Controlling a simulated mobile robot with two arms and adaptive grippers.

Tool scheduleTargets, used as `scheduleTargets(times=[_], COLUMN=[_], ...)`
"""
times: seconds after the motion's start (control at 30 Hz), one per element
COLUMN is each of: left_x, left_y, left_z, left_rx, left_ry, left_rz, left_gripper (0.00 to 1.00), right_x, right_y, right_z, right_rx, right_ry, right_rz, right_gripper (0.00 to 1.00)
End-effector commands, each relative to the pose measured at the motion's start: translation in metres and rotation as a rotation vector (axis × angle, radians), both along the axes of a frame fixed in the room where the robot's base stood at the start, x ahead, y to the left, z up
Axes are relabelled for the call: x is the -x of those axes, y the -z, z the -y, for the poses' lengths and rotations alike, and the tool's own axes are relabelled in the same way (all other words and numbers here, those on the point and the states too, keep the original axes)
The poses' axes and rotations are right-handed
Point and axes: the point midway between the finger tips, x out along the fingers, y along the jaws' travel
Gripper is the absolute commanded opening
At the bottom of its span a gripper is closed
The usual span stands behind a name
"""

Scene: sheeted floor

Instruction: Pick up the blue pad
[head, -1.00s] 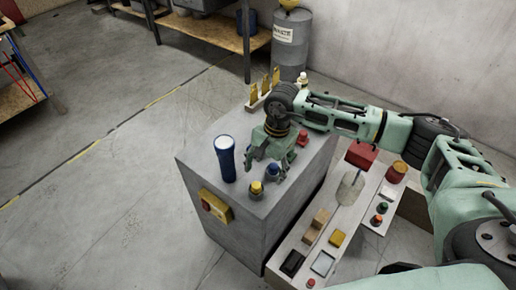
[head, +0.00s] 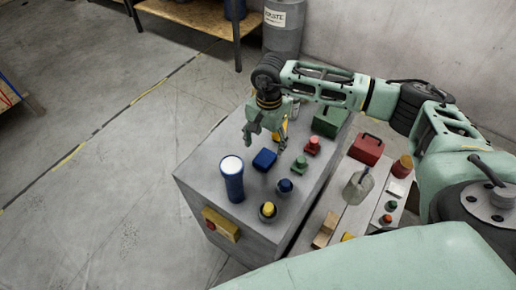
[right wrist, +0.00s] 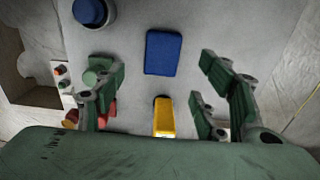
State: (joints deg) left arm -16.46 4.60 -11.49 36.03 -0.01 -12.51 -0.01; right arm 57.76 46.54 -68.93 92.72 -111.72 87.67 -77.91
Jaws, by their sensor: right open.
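The blue pad (head: 265,160) lies flat on top of the grey cabinet (head: 214,165), to the right of the blue flashlight (head: 232,180). In the right wrist view the blue pad (right wrist: 163,53) is fully visible, above the space between the fingers. My right gripper (head: 265,140) is open and empty, just above and behind the pad, fingers pointing down. In the right wrist view the open fingers of my right gripper (right wrist: 160,92) stand apart, with a yellow object (right wrist: 164,117) between them in the picture. My left gripper is not in view.
Near the pad stand a blue button (head: 285,186), a yellow button (head: 268,210) and a red button (head: 312,146). A green box (head: 328,121) stands behind at right. A lower bench with a red box (head: 366,148) runs along the right.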

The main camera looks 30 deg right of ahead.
Motion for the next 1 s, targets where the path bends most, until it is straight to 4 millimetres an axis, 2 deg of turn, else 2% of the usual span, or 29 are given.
scheduleTargets(times=[0.17,0.33,0.47,0.67,0.9,1.0], left_x=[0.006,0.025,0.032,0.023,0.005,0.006], left_y=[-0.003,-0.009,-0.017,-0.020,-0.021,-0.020], left_z=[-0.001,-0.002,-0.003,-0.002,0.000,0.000], left_rx=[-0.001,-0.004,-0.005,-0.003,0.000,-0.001], left_ry=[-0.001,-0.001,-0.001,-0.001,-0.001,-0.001], left_rz=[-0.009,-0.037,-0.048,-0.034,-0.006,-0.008], left_gripper=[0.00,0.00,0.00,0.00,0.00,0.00], right_x=[0.001,0.000,-0.003,-0.003,-0.004,-0.004], right_y=[0.015,0.033,0.052,0.076,0.078,0.078], right_z=[-0.001,-0.002,-0.005,-0.004,-0.004,-0.004], right_rx=[0.000,-0.001,-0.001,0.001,0.000,0.000], right_ry=[0.000,0.001,0.001,0.001,0.000,0.000], right_rz=[-0.006,-0.005,-0.005,-0.003,-0.001,-0.001], right_gripper=[0.65,0.65,0.65,0.65,0.65,0.57])
